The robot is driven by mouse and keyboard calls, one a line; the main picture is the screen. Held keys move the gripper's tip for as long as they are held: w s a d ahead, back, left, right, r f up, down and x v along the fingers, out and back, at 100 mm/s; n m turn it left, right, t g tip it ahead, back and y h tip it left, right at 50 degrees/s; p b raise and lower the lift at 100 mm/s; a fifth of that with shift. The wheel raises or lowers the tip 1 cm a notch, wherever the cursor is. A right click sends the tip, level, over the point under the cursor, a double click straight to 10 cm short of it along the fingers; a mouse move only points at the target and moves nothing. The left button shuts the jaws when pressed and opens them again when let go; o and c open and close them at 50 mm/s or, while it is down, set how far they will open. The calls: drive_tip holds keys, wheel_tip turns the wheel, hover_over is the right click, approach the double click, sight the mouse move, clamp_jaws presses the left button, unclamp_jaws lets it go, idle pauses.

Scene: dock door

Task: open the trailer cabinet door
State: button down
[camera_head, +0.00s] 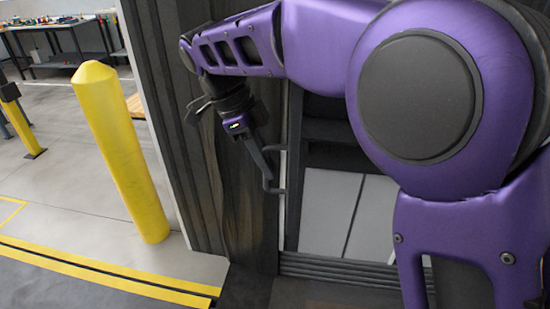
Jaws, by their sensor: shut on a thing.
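My gripper (262,163) is at the end of my purple arm, in the middle of the view. It is shut on the dark bracket-shaped door handle (275,190), with its dark fingers at the handle's upright bar. The handle stands out to the left from a narrow light strip (283,215), which looks like the cabinet door's edge. Right of the strip are a dark recess (328,132) and pale grey panels (330,205). My arm hides the upper and right parts of the cabinet, so I cannot tell how far the door stands open.
A dark, worn post (245,205) stands just left of the handle. A yellow bollard (122,150) stands farther left, beside yellow floor lines (100,278). A dark ribbed sill (335,272) runs below the panels. A workbench (65,40) is far back left. Floor between bench and bollard is mostly clear.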

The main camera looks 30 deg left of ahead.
drive_tip(key=c, duration=0.9)
unclamp_jaws()
drive_tip(key=shift+r, duration=0.15)
